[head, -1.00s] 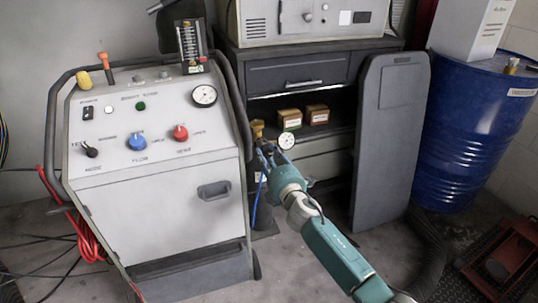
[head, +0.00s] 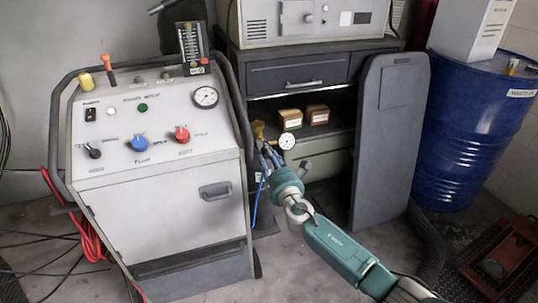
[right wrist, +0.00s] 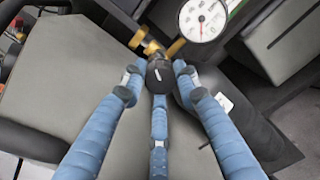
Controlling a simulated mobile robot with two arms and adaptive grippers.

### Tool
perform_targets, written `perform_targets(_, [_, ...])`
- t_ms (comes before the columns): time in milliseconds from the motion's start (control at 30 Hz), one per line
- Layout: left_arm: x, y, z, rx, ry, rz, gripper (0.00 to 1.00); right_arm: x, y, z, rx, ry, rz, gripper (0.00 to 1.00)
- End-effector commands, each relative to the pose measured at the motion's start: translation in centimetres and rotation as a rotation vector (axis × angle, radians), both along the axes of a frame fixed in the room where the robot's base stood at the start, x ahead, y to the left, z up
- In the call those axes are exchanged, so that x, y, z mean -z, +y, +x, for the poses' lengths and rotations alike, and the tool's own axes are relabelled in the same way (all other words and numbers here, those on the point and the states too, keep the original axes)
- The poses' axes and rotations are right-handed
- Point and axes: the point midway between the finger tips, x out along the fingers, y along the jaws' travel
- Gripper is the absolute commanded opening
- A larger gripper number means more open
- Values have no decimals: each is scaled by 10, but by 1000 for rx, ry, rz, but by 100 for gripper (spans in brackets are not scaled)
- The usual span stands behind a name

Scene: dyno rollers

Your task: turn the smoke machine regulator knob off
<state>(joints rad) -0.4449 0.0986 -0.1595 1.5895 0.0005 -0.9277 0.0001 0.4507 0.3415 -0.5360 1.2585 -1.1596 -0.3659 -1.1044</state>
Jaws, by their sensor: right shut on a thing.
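The smoke machine regulator is a brass fitting (head: 258,130) with a round white gauge (head: 287,141), right of the grey smoke machine (head: 160,195). In the right wrist view the brass body (right wrist: 150,42) and the gauge (right wrist: 203,19) are at the top. The regulator knob (right wrist: 160,74) is black with a white mark. My right gripper (head: 268,155) is at the regulator, and its blue fingers (right wrist: 158,86) are closed around the knob. The knob is hidden by the fingers in the head view. My left gripper is in neither view.
A grey cabinet (head: 300,72) with small boxes (head: 290,119) on its shelf stands behind the regulator. A grey panel (head: 392,150) leans to the right of my arm. A blue drum (head: 468,135) stands farther right. Red hose (head: 90,240) and cables lie at the left.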

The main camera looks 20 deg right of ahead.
Motion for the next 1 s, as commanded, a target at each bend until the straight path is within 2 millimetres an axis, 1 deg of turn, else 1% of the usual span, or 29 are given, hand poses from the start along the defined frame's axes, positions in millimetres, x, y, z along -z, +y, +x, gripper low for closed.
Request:
perform_targets(33, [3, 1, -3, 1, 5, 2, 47, 3, 5, -2, -11, 6, -45, 4])
perform_targets(300, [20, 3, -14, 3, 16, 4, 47, 6, 5, -2, -11, 1, -255, 4])
perform_targets(500, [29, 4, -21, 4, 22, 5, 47, 7, 4, -2, -10, -3, -361, 4])
perform_targets(700, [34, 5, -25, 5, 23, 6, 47, 8, 3, -2, -10, -4, -419, 4])
perform_targets(1000, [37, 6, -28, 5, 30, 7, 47, 10, 3, -3, -10, -2, -440, 4])
